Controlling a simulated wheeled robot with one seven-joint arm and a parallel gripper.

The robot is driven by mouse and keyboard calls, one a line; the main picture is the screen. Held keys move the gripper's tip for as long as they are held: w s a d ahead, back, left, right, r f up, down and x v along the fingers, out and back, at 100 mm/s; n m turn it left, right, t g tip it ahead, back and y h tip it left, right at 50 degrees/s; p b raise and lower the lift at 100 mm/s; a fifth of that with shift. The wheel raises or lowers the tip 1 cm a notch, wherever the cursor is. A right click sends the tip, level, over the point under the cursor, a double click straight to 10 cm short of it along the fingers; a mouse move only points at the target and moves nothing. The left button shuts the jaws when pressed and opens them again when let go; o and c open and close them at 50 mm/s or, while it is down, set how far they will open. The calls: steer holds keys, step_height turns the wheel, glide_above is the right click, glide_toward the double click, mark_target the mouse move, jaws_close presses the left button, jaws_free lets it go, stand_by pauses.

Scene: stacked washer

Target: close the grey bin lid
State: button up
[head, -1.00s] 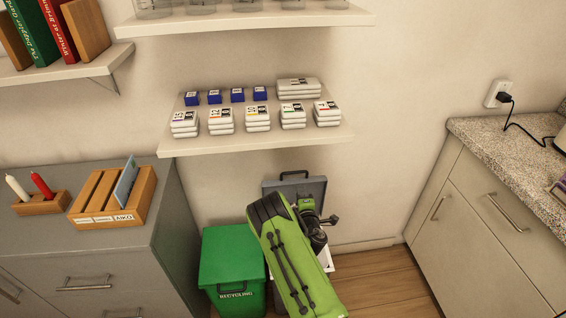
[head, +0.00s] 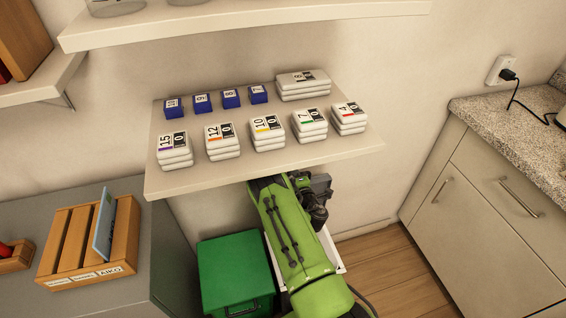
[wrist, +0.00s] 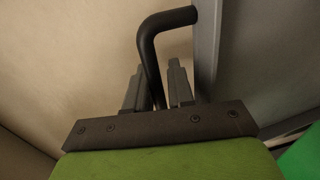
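The grey bin lid (wrist: 250,60) stands raised at the right of the wrist view, with its dark bent handle (wrist: 150,55) projecting from it. My gripper (wrist: 157,85) is at the handle. One finger is on each side of the handle bar, with a narrow gap showing, so the fingers look open around it. Contact cannot be told. In the head view my green arm and the shelf hide most of the lid and my fingertips. A white bin rim (head: 333,252) shows beside my arm.
A green recycling bin (head: 232,270) stands left of my arm. A wall shelf (head: 265,155) with several white and blue boxes overhangs the arm's end. A grey cabinet (head: 150,235) is at left, a granite counter (head: 510,145) at right. Wooden floor (head: 390,265) is free at right.

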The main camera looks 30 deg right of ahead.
steer(key=shift+w+d, duration=0.1)
steer(key=shift+w, duration=0.05)
steer(key=shift+r, duration=0.1)
jaws_close()
